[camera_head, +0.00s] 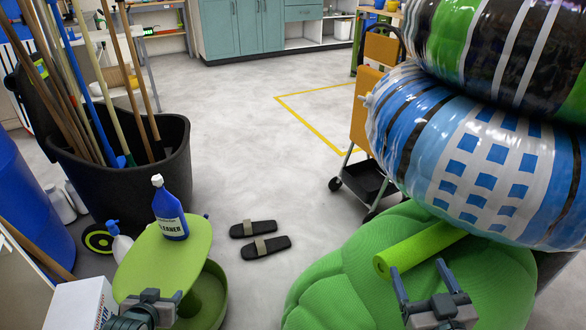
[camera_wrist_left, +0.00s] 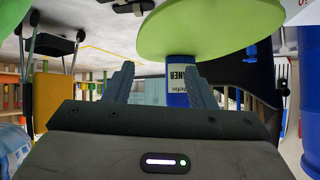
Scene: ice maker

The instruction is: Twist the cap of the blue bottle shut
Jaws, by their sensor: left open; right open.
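The blue bottle (camera_head: 172,215) stands upright on the light green round top of a small stand (camera_head: 150,255). Its white cap (camera_head: 157,181) is on its neck; I cannot tell how tight it is. My left gripper (camera_head: 148,298) is open and empty at the near edge of the green top, short of the bottle. In the left wrist view, which is upside down, the bottle (camera_wrist_left: 177,72) shows beyond the open left gripper (camera_wrist_left: 159,66), closer to the right-hand finger; its cap is hidden there. My right gripper (camera_head: 419,268) is open and empty over the green cushion, far from the bottle.
A black bin (camera_head: 165,185) with long poles stands behind the stand. A white spray bottle (camera_head: 121,243) and a white box (camera_head: 80,304) are left of it. Black sandals (camera_head: 265,246) lie on the floor. A green cushion (camera_head: 345,275), green roll (camera_head: 415,250) and large inflatable rings (camera_head: 470,160) crowd the right.

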